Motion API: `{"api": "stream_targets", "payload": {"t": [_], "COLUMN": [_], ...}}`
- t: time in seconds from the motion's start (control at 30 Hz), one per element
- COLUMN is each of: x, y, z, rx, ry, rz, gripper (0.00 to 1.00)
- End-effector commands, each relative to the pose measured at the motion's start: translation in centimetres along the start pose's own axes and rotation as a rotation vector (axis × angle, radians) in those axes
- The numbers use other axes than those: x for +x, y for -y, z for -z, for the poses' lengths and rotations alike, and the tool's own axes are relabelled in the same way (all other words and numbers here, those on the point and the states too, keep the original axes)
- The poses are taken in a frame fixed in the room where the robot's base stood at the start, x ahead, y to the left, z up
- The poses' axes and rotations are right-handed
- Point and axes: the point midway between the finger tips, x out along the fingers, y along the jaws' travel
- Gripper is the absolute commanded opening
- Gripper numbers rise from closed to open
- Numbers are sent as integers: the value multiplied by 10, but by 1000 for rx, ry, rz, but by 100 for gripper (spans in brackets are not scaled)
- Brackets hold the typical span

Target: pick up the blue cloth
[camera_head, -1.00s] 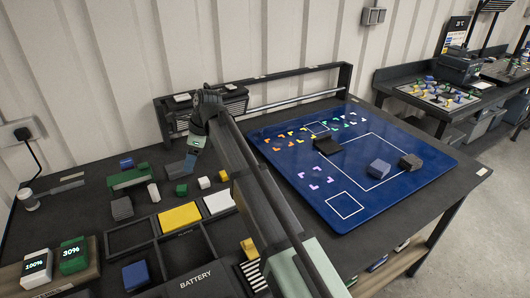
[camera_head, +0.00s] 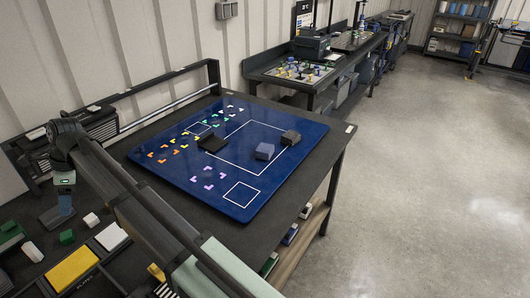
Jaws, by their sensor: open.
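I cannot make out anything that is plainly a blue cloth. A blue-grey block-like piece (camera_head: 265,151) lies on the dark blue mat (camera_head: 150,154), inside the large white outline; whether it is cloth, I cannot tell. My gripper (camera_head: 60,212) hangs at the left over the workbench, well apart from that piece and left of the mat. Its fingers are small and dark here, and I see nothing held between them.
Two dark pieces (camera_head: 212,144) and (camera_head: 290,138) lie near the blue-grey one. My arm crosses the bench's front. Open floor (camera_head: 430,180) lies to the right.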

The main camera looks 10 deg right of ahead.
Motion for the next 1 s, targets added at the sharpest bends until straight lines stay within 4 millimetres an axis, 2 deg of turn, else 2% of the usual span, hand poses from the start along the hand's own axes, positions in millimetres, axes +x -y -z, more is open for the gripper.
{"api": "stream_targets", "payload": {"t": [0.17, 0.5, 0.77, 0.87, 0.97, 1.0], "x": [0, 0, -1, -8, -20, -28], "y": [0, 0, 2, 9, 22, 28], "z": [0, 0, 3, 18, 48, 64], "rx": [0, 0, 5, 25, 64, 85], "ry": [0, 0, 0, 0, 0, 0], "rz": [0, 0, 2, 10, 27, 37], "gripper": [63, 94, 94, 94, 94, 94]}}
